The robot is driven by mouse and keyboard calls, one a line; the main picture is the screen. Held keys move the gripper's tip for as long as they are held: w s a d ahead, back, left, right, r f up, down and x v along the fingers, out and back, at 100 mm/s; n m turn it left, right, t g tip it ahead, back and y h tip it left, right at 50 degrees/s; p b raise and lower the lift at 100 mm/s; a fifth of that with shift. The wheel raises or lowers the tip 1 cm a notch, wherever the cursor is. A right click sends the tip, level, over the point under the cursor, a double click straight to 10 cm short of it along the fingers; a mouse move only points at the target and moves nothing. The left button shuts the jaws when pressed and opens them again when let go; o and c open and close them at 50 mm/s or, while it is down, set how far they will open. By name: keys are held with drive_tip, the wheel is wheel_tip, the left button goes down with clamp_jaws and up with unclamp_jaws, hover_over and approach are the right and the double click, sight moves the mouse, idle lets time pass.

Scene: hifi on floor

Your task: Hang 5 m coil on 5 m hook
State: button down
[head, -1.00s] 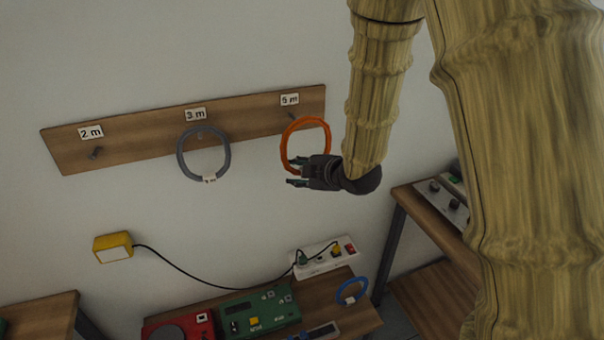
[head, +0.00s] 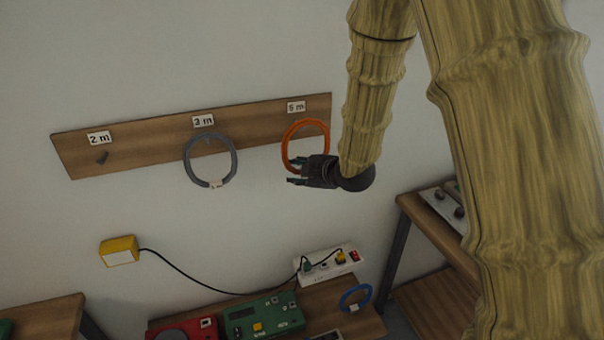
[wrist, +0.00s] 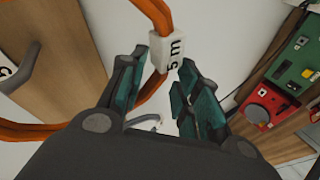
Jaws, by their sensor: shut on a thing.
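The orange 5 m coil (head: 328,134) is in front of the wall board's right end, below the 5 m label (head: 296,107). My gripper (head: 291,172) is shut on the coil at its lower left. In the wrist view, the coil (wrist: 152,12) runs up from the white 5 m tag (wrist: 167,52), which sits between the fingertips of my gripper (wrist: 162,62). The 5 m hook is not distinct now; the coil's upper part lies over its place in the head view. I cannot tell whether the coil rests on it.
A grey coil (head: 234,160) hangs below the 3 m label (head: 203,121). The 2 m hook (head: 102,158) is empty. Below are a blue coil (head: 356,297), a green device (head: 262,318), a power strip (head: 329,262) and a yellow box (head: 119,251) with a black cable.

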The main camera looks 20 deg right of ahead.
drive_tip(key=shift+w+a+f+b, duration=0.1)
drive_tip(key=shift+w+f, duration=0.2)
drive_tip(key=shift+w, duration=0.55)
drive_tip(key=shift+w+d+f+b, duration=0.1)
drive_tip(key=shift+w+f, duration=0.25)
drive_tip(key=shift+w, duration=0.5)
drive_tip(key=shift+w+a+f+b, duration=0.1)
drive_tip(key=shift+w+f, duration=0.2)
drive_tip(key=shift+w, duration=0.55)
drive_tip(key=c, duration=1)
unclamp_jaws()
drive_tip(key=shift+o, duration=0.2)
drive_tip(key=v, duration=1.2)
wheel_tip(320, 180, down, 7)
drive_tip(key=b, duration=0.5)
drive_tip(key=shift+b, duration=0.3)
